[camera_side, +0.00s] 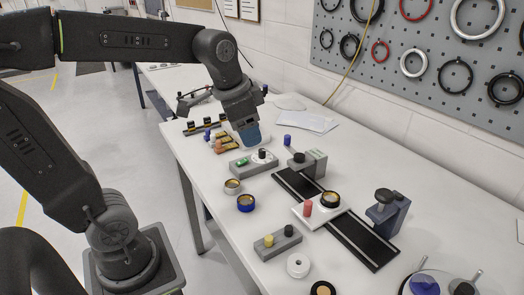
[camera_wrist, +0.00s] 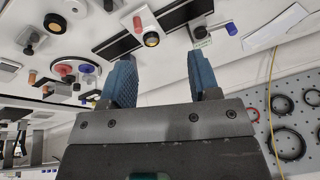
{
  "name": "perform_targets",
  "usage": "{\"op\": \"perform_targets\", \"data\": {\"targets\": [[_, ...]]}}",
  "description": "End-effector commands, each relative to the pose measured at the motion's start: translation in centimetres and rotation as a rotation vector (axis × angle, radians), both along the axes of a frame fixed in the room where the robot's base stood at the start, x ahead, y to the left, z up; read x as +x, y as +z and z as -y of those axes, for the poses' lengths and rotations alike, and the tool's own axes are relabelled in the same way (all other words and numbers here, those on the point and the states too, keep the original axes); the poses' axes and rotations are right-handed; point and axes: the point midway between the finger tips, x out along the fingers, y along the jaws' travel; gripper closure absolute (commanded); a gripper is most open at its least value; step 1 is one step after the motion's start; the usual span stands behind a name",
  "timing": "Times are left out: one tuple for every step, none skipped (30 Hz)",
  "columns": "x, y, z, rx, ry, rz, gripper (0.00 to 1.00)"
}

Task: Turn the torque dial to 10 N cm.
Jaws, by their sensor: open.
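A grey box (camera_side: 240,169) on the white table in the side view carries a white round scale with a black knob (camera_side: 262,153) and a green part; it appears to be the torque dial. Its marks and setting are too small to read. My gripper (camera_side: 252,139) points down just behind and above it in the picture, apart from the knob as far as I can tell. In the wrist view my two blue fingers (camera_wrist: 159,70) are spread with nothing between them. I cannot make out the dial in the wrist view.
A grey block (camera_side: 314,163) with a blue-tipped lever (camera_side: 287,140) stands to the right. A black rail (camera_side: 350,236) bears a white plate (camera_side: 307,220) with a red peg. Several small parts (camera_side: 218,139) lie left of my gripper.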

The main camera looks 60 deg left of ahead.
Motion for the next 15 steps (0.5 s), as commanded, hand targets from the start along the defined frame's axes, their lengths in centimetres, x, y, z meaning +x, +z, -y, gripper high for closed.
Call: {"op": "perform_targets", "data": {"targets": [[2.1,0.0,-1.5,0.018,-0.038,-0.039,0.48],[3.1,0.0,-2.3,0.028,-0.066,-0.06,0.48],[4.5,-0.1,-3.4,0.041,-0.106,-0.085,0.48],[5.4,-0.3,-4.3,0.049,-0.135,-0.106,0.48],[6.4,-0.4,-5.2,0.055,-0.166,-0.126,0.48],[7.7,-0.8,-6.5,0.063,-0.206,-0.151,0.48],[8.6,-1.1,-7.5,0.067,-0.236,-0.17,0.48],[9.5,-1.5,-8.5,0.07,-0.267,-0.188,0.48],[10.6,-2.1,-9.9,0.072,-0.309,-0.213,0.48],[11.4,-2.6,-11.0,0.074,-0.339,-0.229,0.48],[12.1,-3.1,-12.0,0.073,-0.369,-0.245,0.48],[13.0,-3.8,-13.4,0.071,-0.408,-0.264,0.48],[13.5,-4.3,-14.3,0.07,-0.435,-0.277,0.48],[14.0,-4.9,-15.3,0.068,-0.462,-0.289,0.48],[14.6,-5.6,-16.4,0.064,-0.493,-0.303,0.48]]}}
